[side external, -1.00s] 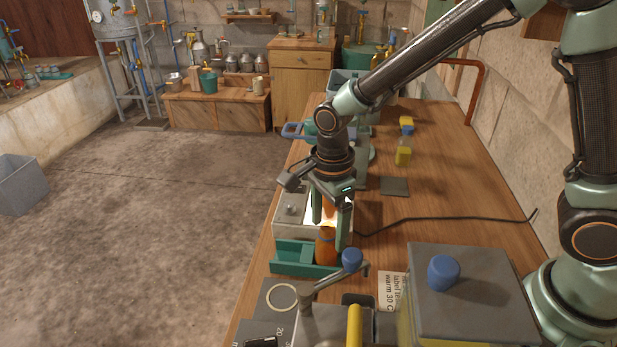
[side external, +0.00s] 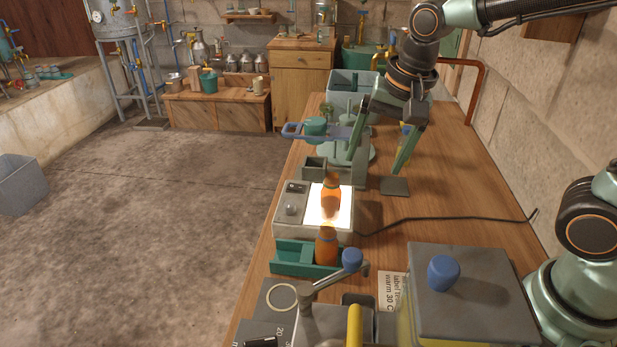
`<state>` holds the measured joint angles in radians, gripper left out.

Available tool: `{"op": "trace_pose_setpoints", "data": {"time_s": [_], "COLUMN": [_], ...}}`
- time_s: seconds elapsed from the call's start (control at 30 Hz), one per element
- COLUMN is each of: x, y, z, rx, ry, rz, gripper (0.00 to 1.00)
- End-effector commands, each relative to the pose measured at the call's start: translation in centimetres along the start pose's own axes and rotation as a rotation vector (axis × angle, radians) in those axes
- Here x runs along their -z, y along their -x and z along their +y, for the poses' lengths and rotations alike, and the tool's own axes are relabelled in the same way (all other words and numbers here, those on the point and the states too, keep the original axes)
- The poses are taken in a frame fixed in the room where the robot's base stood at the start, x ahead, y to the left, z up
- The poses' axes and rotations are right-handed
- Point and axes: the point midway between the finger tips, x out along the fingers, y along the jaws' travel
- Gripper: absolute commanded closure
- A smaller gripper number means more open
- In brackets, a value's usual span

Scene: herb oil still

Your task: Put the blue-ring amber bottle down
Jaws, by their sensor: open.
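One amber bottle (side external: 331,197) stands upright on the bright lit panel (side external: 317,214) of a grey box. A second amber bottle (side external: 326,248) stands in the green tray (side external: 293,262) nearer the camera. I cannot make out a blue ring on either bottle. My gripper (side external: 375,166) is open and empty, its fingers wide apart. It is over the back part of the bench, behind and right of the lit panel, clear of both bottles.
A grey box with a blue knob (side external: 444,272) fills the front right. A black cable (side external: 450,218) crosses otherwise clear bench.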

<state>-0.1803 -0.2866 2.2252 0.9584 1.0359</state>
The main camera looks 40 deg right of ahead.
Motion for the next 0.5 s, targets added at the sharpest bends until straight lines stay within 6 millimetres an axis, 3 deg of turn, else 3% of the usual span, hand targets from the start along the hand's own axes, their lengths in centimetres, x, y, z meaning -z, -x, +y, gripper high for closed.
{"op": "trace_pose_setpoints", "data": {"time_s": [0.1,0.3,0.5], "x": [1.0,1.8,2.1], "y": [1.7,3.3,3.8], "z": [2.1,4.9,6.3], "rx": [0.053,0.080,0.071], "ry": [0.250,0.629,0.830], "rz": [0.066,0.181,0.247], "gripper": [0.16,0.16,0.16]}}
